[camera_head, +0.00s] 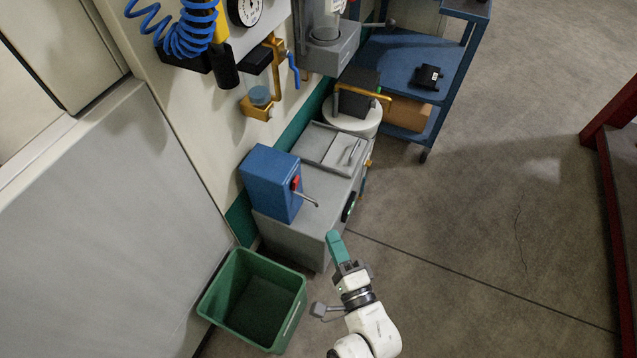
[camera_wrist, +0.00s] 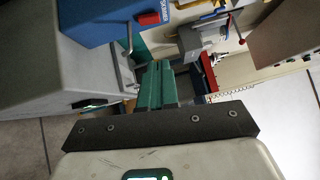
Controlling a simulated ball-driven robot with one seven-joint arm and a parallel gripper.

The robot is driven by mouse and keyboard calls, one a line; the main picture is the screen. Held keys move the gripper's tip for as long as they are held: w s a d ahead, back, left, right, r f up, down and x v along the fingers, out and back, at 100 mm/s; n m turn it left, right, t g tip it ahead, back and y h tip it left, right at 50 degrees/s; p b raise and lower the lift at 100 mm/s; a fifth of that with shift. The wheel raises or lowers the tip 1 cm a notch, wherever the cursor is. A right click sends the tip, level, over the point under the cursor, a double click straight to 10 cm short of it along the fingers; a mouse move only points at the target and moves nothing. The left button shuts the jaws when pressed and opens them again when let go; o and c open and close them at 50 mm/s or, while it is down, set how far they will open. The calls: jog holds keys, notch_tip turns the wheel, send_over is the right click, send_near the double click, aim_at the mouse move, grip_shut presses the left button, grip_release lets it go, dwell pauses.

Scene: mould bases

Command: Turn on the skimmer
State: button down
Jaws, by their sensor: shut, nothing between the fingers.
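The skimmer is a blue box (camera_head: 268,187) on top of a grey tank (camera_head: 318,212). A red switch (camera_head: 296,183) is on its right face, with a thin metal lever or spout (camera_head: 306,199) below it. In the wrist view the blue box (camera_wrist: 88,18) is at the upper left, with a partly readable white label beside the red switch (camera_wrist: 148,18). My gripper (camera_head: 333,238) is shut and empty, its teal fingers in front of the tank, below and right of the switch. In the wrist view the fingers (camera_wrist: 156,84) point towards the machine, apart from the switch.
A green bin (camera_head: 217,305) stands on the floor left of my arm. Behind the tank are a round white drum (camera_head: 352,122) and a blue cart (camera_head: 412,55). A red-framed structure (camera_head: 612,135) is at the far right. The floor between is clear.

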jog(key=shift+w+d, duration=0.1)
jog(key=shift+w, duration=0.2)
jog(key=b, duration=0.1)
send_near(296, 183)
jog(key=w+d, duration=0.2)
jog(key=w, duration=0.3)
jog(key=shift+w+a+p, duration=0.15)
jog(key=shift+w+a, duration=0.05)
jog(key=shift+a, duration=0.45)
jog(key=shift+w+a+p, duration=0.2)
jog(key=shift+w+a, duration=0.05)
jog(key=shift+a, duration=0.45)
jog(key=shift+w+a+p, duration=0.15)
jog(key=shift+w+a, duration=0.05)
jog(key=shift+a, duration=0.45)
jog(key=shift+r, duration=0.1)
